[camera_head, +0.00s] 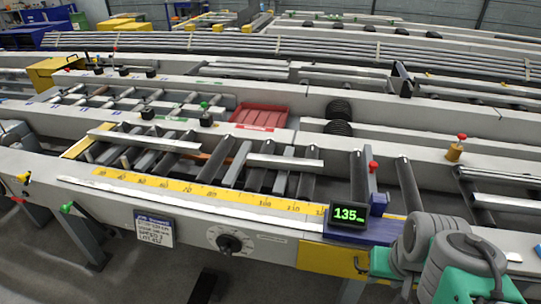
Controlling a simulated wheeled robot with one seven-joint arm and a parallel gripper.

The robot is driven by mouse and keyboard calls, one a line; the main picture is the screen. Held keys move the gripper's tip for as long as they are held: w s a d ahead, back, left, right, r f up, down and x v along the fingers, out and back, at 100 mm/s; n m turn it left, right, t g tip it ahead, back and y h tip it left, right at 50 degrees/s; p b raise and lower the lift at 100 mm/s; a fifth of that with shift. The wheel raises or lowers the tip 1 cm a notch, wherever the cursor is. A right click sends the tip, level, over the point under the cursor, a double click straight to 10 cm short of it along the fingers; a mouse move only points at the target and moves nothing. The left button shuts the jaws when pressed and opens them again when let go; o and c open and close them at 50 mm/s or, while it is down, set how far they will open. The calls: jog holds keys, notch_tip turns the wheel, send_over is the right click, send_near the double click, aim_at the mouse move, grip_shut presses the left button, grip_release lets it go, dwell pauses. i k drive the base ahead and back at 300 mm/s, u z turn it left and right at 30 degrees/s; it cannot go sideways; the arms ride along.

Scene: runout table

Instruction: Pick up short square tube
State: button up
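A short light-grey bar (285,162), which looks like the short square tube, lies across the dark rollers of the runout table (210,206), right of the middle. A longer light bar (145,139) lies across the rollers to its left. At this size I cannot be sure of either bar's cross-section. Grey and teal links of my arm show at the lower right, well away from the bars. My gripper and its fingers are not in view.
A yellow ruler strip (190,190) runs along the table's front rail. A display reading 135 (348,215) and a red-knobbed stop (373,180) stand right of the short bar. A red tray (260,117) sits behind it. Long tubes (280,50) fill the racks behind.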

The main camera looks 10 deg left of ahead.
aim_at(283, 163)
jog(key=u, duration=0.85)
jog(key=i, duration=0.85)
jog(key=u, duration=0.9)
